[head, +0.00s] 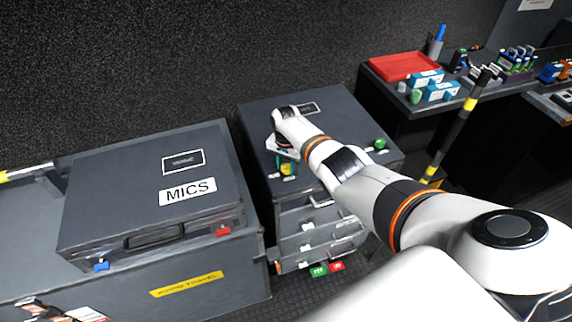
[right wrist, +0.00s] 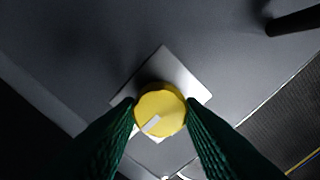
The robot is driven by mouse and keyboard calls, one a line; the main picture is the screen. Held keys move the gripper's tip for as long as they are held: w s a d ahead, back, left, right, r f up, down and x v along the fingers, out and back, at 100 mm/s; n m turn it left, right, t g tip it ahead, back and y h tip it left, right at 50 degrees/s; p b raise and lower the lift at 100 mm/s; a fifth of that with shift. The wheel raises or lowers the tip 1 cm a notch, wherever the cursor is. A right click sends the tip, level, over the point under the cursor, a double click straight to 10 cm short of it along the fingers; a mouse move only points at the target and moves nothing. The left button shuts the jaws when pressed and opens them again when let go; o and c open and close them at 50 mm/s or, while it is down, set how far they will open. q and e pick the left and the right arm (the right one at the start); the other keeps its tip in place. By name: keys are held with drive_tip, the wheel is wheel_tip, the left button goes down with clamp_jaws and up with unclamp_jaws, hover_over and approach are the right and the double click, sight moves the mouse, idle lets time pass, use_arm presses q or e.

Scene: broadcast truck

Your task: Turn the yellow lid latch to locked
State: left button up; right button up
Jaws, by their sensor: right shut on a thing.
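The yellow lid latch (right wrist: 160,112) is a round, ridged knob on a pale square plate (right wrist: 187,78) in the right wrist view. A white mark on the knob points to the lower left of that view. My right gripper (right wrist: 160,117) has its green fingers on both sides of the knob and is shut on it. In the head view the latch (head: 288,169) is a small yellow spot at the front left of the grey drawer case's top (head: 262,118), mostly hidden by the gripper. The latch's locked or unlocked labels cannot be read. My left gripper is not in view.
A green knob (head: 380,143) sits at the case's front right corner, beyond my right arm. A grey MICS case (head: 110,190) stands close on the left. Drawers with handles (head: 310,225) are below. A bench with a red tray (head: 403,66) is at the right.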

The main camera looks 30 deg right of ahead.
sight(286, 167)
idle(0.3)
drive_tip(key=o, duration=1)
drive_tip(key=shift+r+p, duration=0.3)
drive_tip(key=shift+r, duration=0.2)
wheel_tip(286, 167, up, 4)
drive_tip(key=shift+r+p, duration=0.1)
drive_tip(key=shift+p, duration=0.55)
wheel_tip(286, 167, up, 7)
drive_tip(key=shift+b, duration=0.35)
